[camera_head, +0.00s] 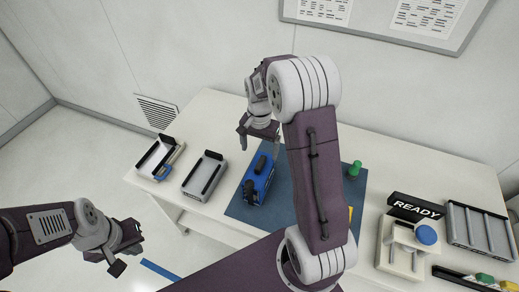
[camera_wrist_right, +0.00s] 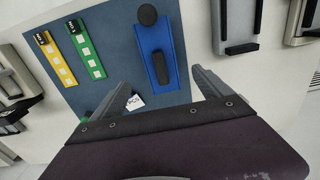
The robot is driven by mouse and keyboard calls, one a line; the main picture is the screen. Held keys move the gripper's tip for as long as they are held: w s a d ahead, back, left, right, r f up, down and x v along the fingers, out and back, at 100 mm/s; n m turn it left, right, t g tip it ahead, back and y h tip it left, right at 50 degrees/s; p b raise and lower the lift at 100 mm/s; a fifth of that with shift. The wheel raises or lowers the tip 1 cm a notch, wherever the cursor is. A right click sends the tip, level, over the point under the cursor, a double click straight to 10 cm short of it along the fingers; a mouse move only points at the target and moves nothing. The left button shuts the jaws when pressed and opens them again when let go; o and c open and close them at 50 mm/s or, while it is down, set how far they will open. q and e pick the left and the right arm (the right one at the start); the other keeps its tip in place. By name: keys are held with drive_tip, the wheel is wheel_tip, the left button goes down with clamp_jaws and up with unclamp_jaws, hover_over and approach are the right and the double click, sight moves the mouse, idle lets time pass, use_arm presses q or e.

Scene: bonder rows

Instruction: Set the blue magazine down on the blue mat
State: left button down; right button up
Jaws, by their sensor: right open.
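The blue magazine (camera_head: 260,181) with a black handle rests on the blue mat (camera_head: 283,208), near the mat's left side. In the right wrist view the blue magazine (camera_wrist_right: 174,48) lies ahead of the fingers, with a round black knob at its far end. My right gripper (camera_head: 259,143) is open and empty. It is beyond the blue magazine in the head view and apart from it. Its spread fingers also show in the wrist view (camera_wrist_right: 160,78). My left gripper (camera_head: 104,263) hangs off the table at the lower left; its jaw opening is unclear.
Green (camera_wrist_right: 87,50) and yellow (camera_wrist_right: 56,60) strips and a small white tag (camera_wrist_right: 134,102) lie on the mat. Grey trays (camera_head: 204,176) stand to its left. A READY sign (camera_head: 415,207), a white fixture (camera_head: 402,243) and a grey rack (camera_head: 476,230) stand at right. My right arm hides part of the mat.

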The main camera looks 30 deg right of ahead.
drive_tip(key=s+a+n+t, duration=0.1)
drive_tip(key=s+a+n, duration=0.35)
drive_tip(key=s, duration=0.25)
drive_tip(key=s+a+n, duration=0.3)
drive_tip(key=s+n, duration=0.2)
drive_tip(key=s, duration=0.3)
drive_tip(key=shift+w+f+b, duration=0.25)
drive_tip(key=shift+f+b, duration=0.95)
drive_tip(key=shift+b, duration=0.05)
drive_tip(key=shift+w+f+b, duration=0.25)
drive_tip(key=shift+f+b, duration=0.95)
